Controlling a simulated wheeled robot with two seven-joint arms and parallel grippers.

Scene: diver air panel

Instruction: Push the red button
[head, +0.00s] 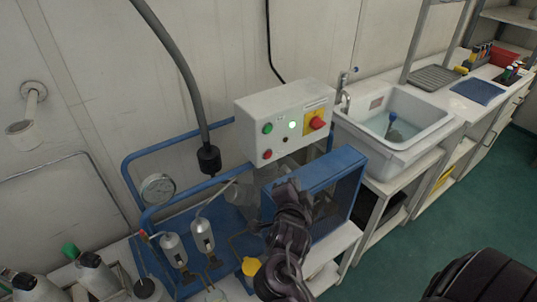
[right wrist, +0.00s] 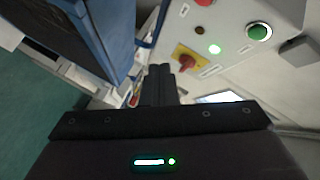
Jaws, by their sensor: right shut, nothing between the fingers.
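The red button (head: 267,154) is on the lower left of the front of a white control box (head: 285,97), below a green button (head: 267,128). In the right wrist view the box appears turned over, with part of the red button (right wrist: 203,2) at the top edge. My right gripper (head: 285,190) is in front of and below the box. In the right wrist view, its dark fingers (right wrist: 172,70) are together and empty, apart from the red button. My left gripper is not in view.
A red rotary switch on a yellow plate (head: 317,123) and a lit green lamp (head: 292,125) share the box face. A blue housing (head: 325,170) stands below right. A hose (head: 185,70), gauge (head: 158,187) and blue frame lie left. A sink (head: 425,118) is right.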

